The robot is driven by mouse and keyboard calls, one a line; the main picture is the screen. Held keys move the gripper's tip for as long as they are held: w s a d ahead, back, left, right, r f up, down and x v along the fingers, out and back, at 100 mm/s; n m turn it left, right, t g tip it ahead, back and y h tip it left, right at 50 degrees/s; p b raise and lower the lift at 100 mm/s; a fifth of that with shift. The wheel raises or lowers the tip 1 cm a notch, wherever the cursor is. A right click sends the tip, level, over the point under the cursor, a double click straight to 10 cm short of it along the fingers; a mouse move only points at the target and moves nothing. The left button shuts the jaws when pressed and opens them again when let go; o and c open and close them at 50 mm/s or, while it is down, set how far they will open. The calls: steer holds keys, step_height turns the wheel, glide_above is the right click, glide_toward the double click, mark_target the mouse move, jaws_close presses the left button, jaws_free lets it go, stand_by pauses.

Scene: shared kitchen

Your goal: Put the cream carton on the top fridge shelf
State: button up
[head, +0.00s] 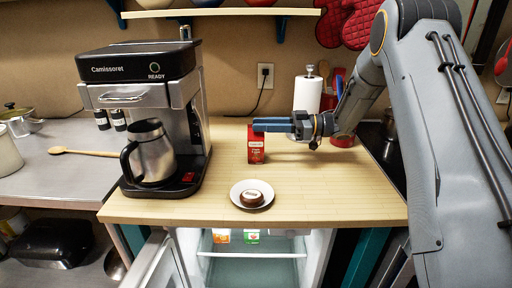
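A small red carton (256,147) with a pale label stands upright on the wooden counter, right of the coffee machine; its print is too small to read for sure. My gripper (268,125) reaches in from the right with its blue fingers level at the carton's top, covering its upper end. Whether the fingers touch or grip the carton cannot be told. The fridge (319,257) is under the counter with its door (158,265) open to the left.
A coffee machine (140,75) with a steel jug (150,155) stands left of the carton. A plate (238,200) with a small round brown item (251,198) lies near the counter's front edge. A paper towel roll (307,95) and a red utensil holder (342,141) stand behind my gripper.

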steer(key=a+p, duration=0.2)
steer(key=a, duration=0.4)
steer(key=shift+p, duration=0.3)
steer(key=shift+f, duration=0.1)
jaws_close()
steer(key=shift+s+f, duration=0.15)
steer(key=shift+f, duration=0.1)
stand_by(0.8)
